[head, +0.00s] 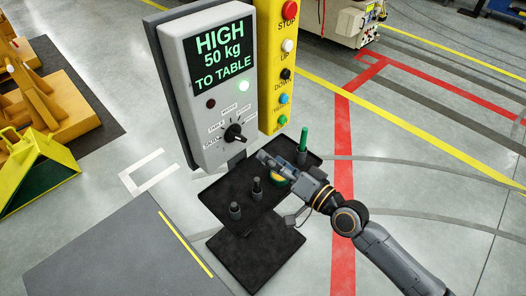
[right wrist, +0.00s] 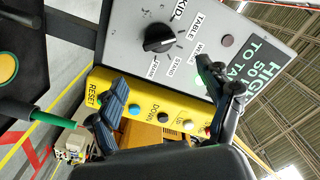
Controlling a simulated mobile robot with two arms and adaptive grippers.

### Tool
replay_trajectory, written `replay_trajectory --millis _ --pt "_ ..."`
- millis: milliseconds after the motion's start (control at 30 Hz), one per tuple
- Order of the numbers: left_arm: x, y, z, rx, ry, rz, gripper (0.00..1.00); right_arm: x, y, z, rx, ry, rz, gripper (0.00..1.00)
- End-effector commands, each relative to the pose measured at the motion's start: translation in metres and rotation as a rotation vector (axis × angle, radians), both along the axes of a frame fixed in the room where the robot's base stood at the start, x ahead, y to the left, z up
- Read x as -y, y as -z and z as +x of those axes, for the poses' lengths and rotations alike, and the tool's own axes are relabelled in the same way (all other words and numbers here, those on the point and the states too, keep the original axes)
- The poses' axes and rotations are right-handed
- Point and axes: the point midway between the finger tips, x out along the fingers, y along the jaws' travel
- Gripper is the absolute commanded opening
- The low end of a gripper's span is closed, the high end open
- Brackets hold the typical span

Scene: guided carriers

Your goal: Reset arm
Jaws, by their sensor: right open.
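My right gripper (head: 268,160) is open and empty above the black tray, in front of the control panel. Its two spread fingers also show in the right wrist view (right wrist: 168,92). The yellow button box (head: 266,62) stands upright at the panel's right side, with STOP, UP and DOWN buttons, a blue button and a green button (head: 282,120) lowest. In the right wrist view the word RESET shows on the yellow box (right wrist: 105,78); a finger covers the area beside it. The grey panel (head: 202,100) reads HIGH 50 kg TO TABLE, with a lit green lamp and a black dial (head: 235,133). My left gripper is out of view.
The black tray (head: 218,199) holds dark upright pegs (head: 257,188), a green-topped peg (head: 303,140) and a partly hidden yellow-green item (head: 278,178). A grey surface (head: 120,250) lies front left. A yellow-green bin (head: 40,165) stands far left.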

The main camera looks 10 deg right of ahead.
Motion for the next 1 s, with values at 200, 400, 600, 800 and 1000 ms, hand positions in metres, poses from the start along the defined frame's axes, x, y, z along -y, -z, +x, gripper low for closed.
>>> replay_trajectory --millis 200,400,600,800,1000 --pt "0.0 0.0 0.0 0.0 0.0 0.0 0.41 0.002 0.0 -0.003 0.0 -0.001 0.001 0.79" --pt "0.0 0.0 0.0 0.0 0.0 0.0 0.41 0.001 0.0 -0.002 0.0 0.0 0.0 0.79" --pt "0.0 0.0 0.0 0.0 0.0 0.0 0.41 0.004 0.006 -0.001 -0.005 0.008 -0.01 0.79" --pt "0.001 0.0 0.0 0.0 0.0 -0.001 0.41 0.033 0.09 0.011 -0.083 0.098 -0.162 0.79" --pt "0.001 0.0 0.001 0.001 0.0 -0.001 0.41 0.083 0.233 -0.009 -0.243 0.185 -0.438 0.79"
